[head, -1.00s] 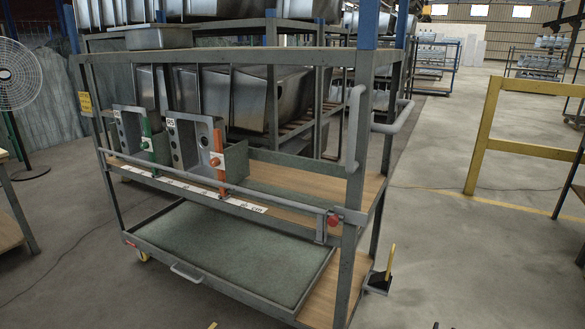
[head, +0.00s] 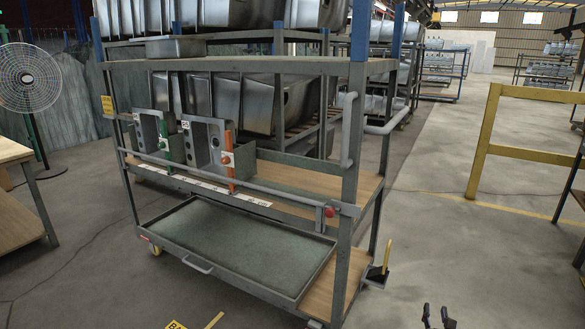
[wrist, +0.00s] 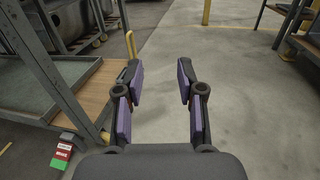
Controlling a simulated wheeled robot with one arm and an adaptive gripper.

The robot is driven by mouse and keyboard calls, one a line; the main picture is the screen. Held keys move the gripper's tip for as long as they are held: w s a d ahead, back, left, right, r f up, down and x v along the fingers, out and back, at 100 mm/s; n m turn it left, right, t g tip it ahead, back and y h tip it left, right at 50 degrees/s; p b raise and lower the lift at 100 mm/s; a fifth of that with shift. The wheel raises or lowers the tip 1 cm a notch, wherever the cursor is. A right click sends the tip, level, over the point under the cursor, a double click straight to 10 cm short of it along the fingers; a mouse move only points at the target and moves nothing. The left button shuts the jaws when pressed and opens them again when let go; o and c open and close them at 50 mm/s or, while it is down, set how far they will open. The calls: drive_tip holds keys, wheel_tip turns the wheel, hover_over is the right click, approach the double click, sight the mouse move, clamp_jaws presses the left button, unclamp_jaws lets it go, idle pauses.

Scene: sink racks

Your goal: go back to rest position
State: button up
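My gripper (wrist: 160,83) is open and empty in the wrist view, its two purple-padded fingers spread apart over bare concrete floor. In the head view only the dark fingertips of my gripper (head: 436,316) show at the bottom edge, right of the cart. The grey-green metal cart (head: 346,255) stands ahead, and its corner with a wooden shelf (wrist: 95,92) shows at the left of the wrist view. My gripper is apart from it.
A yellow barrier (head: 482,140) stands at the right, a workbench (head: 12,150) and fan (head: 27,78) at the left. Floor between cart and barrier is clear.

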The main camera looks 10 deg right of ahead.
drive_tip(key=w+a+r+n+t+y+p, duration=0.25)
drive_tip(key=a+r+n+y, duration=0.3)
drive_tip(key=a+r, duration=0.55)
drive_tip(key=w+a+r+n+t+y+p, duration=0.2)
drive_tip(key=w+a+r+n+t+y, duration=0.25)
drive_tip(key=a+r+y, duration=0.65)
drive_tip(key=s+a+r+n+g+y+p, duration=0.2)
drive_tip(key=s+a+r+n+g+y, duration=0.3)
drive_tip(key=a+r+n, duration=0.4)
drive_tip(key=s+a+r+n+g+y+p, duration=0.35)
drive_tip(key=a+r+n+g+y, duration=0.2)
drive_tip(key=a+r, duration=0.35)
drive_tip(key=s+a+r+n+g+h+p, duration=0.1)
drive_tip(key=s+a+n+g+p, duration=0.1)
drive_tip(key=s+a+n+g, duration=0.6)
drive_tip(key=s+a+n+g+h+p, duration=0.1)
drive_tip(key=s+a+n+g+p, duration=0.15)
drive_tip(key=s+a+g, duration=0.65)
drive_tip(key=s+d+f+n+h+p, duration=0.1)
drive_tip(key=s+d+n+h+p, duration=0.4)
drive_tip(key=s, duration=0.6)
drive_tip(key=s+d+r+n+t+h+p, duration=0.1)
drive_tip(key=d+r+h+p, duration=0.1)
drive_tip(key=d+h, duration=0.3)
drive_tip(key=s+d+r+n+t+h+p, duration=0.1)
drive_tip(key=d+h, duration=0.5)
drive_tip(key=d, duration=0.6)
drive_tip(key=shift+s+d+r+t+p, duration=0.3)
drive_tip(key=shift+s+r+t+p, duration=0.1)
drive_tip(key=shift+s+p, duration=0.3)
